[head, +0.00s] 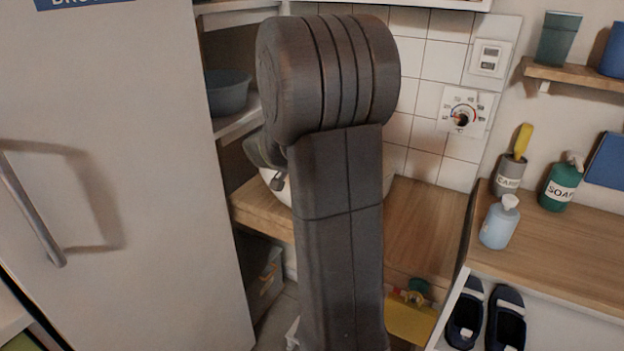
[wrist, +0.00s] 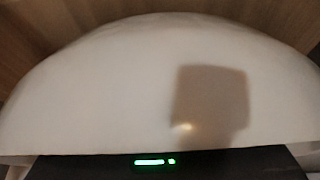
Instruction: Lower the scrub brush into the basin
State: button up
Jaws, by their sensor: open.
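A white rounded basin (head: 284,195) stands on the wooden counter, mostly hidden behind my arm in the head view. In the wrist view its smooth pale side (wrist: 90,95) fills most of the picture, very close, with a dark blocky shadow on it. My gripper (head: 277,182) shows only as a small dark tip beside the basin's left part; the rest is behind my arm. It is open, and I see nothing between its fingers. I cannot make out a scrub brush for certain; a yellow handle (head: 523,140) stands up in a grey labelled cup (head: 508,175) at the right.
A tall pale door (head: 120,170) stands at the left, and a grey-blue bowl (head: 228,92) sits on a shelf beside it. A green soap bottle (head: 561,185) and a pale blue bottle (head: 499,224) stand on the right counter. Bare wood (head: 425,225) lies right of my arm.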

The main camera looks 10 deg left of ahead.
jog(key=p+v, duration=0.2)
jog(key=v, duration=1.1)
jog(key=shift+s+r+p, duration=0.2)
jog(key=shift+r+p, duration=0.1)
jog(key=shift+p, duration=0.05)
jog(key=b+x, duration=0.2)
jog(key=x, duration=1.1)
jog(key=shift+w+f+b, duration=0.15)
jog(key=shift+f+b, duration=0.15)
jog(key=shift+b, duration=0.1)
jog(key=shift+r, duration=0.25)
